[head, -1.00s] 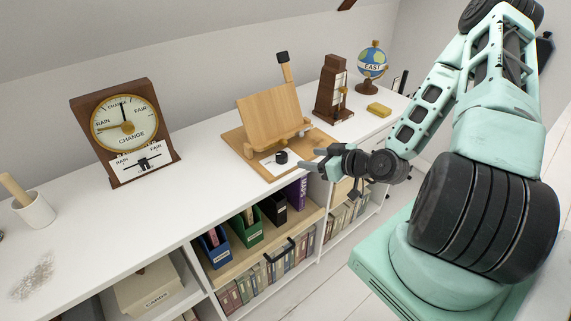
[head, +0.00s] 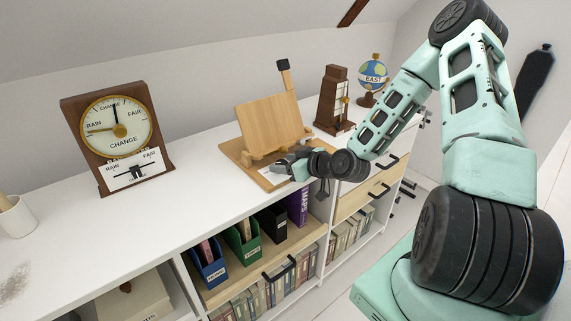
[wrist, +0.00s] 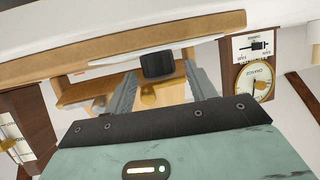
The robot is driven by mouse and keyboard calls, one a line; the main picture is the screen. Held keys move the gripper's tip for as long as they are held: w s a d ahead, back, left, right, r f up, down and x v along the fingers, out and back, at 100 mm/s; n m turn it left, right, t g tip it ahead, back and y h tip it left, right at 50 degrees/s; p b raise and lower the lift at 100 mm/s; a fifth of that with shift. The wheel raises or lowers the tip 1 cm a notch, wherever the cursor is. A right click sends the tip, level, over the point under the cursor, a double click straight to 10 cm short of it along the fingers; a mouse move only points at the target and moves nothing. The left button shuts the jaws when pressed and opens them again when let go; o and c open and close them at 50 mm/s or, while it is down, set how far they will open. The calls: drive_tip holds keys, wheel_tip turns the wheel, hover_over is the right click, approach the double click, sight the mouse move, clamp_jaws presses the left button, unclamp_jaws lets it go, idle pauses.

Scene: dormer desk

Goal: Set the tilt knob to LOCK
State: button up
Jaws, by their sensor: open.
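The wooden tilting stand (head: 268,122) sits on its flat base board (head: 234,149) on the white counter. In the wrist view the dark tilt knob (wrist: 157,65) is at the front edge of the base, between the two finger ends of my gripper (wrist: 160,71). I cannot tell if the fingers touch it. My gripper is open. In the head view my gripper (head: 287,168) is low at the stand's front right corner and hides the knob. The pale label plate is mostly covered, and I cannot read LOCK or the knob's setting.
A dial instrument (head: 118,126) with a slider plate stands left on the counter (head: 180,205). A dark wooden tower (head: 333,100) and a globe (head: 373,75) stand behind and right of the stand. Shelves with file boxes (head: 243,242) lie below. The counter between dial and stand is clear.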

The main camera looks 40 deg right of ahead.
drive_tip(key=shift+w, duration=0.15)
drive_tip(key=c, duration=1)
